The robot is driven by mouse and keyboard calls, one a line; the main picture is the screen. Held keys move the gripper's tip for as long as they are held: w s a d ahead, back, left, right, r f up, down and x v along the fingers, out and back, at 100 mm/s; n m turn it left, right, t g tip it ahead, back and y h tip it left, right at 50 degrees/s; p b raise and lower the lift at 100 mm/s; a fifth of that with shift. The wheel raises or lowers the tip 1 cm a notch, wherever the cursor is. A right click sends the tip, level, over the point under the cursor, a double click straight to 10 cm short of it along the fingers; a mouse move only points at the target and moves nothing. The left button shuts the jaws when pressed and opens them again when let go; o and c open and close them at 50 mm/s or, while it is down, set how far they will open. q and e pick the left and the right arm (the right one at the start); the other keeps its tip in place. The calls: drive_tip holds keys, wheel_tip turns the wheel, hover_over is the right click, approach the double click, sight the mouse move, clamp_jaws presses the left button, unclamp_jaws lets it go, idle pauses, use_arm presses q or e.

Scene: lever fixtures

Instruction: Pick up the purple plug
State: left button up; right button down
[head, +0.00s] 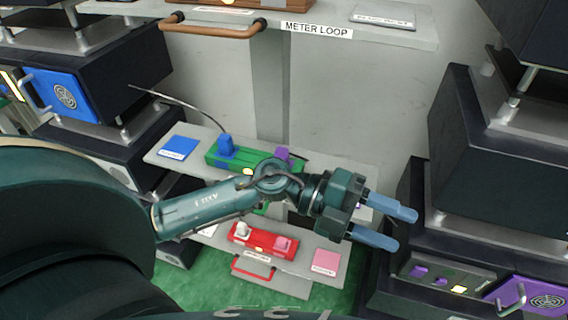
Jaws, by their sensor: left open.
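The purple plug (283,153) stands at the right end of a green block (212,158) on the middle grey shelf. Its lower part is hidden behind my left arm. A blue plug (226,145) stands upright at the block's left end. My left gripper (406,230) is open and empty, its pale blue fingers pointing right. It is to the right of and below the purple plug in the picture, clear of it. My right gripper is not in view.
A red block (262,240) with white and pink plugs sits on the lower shelf (290,267). A copper-coloured handle (215,29) juts from the upper shelf. Dark cabinets stand on both sides; the right one has a purple panel (535,297) with a handle.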

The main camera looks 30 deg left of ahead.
use_arm(q)
drive_tip(key=w+a+f+m+g+y, duration=0.1)
drive_tip(key=a+f+m+g+y, duration=0.1)
drive_tip(key=a+f+m+y, duration=0.15)
drive_tip(key=n+t+y, duration=0.3)
drive_tip(key=t+y, duration=0.1)
drive_tip(key=y, duration=1.1)
approach(281, 150)
wheel_tip(281, 150, down, 2)
drive_tip(key=p+x, duration=0.1)
drive_tip(key=x, duration=0.5)
drive_tip(key=shift+w+a+f, duration=0.1)
drive_tip(key=shift+w, duration=0.2)
drive_tip(key=shift+w+f, duration=0.2)
drive_tip(key=shift+f, duration=0.3)
drive_tip(key=c, duration=1.1)
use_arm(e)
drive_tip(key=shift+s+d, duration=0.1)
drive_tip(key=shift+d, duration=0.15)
use_arm(q)
drive_tip(key=shift+r, duration=0.15)
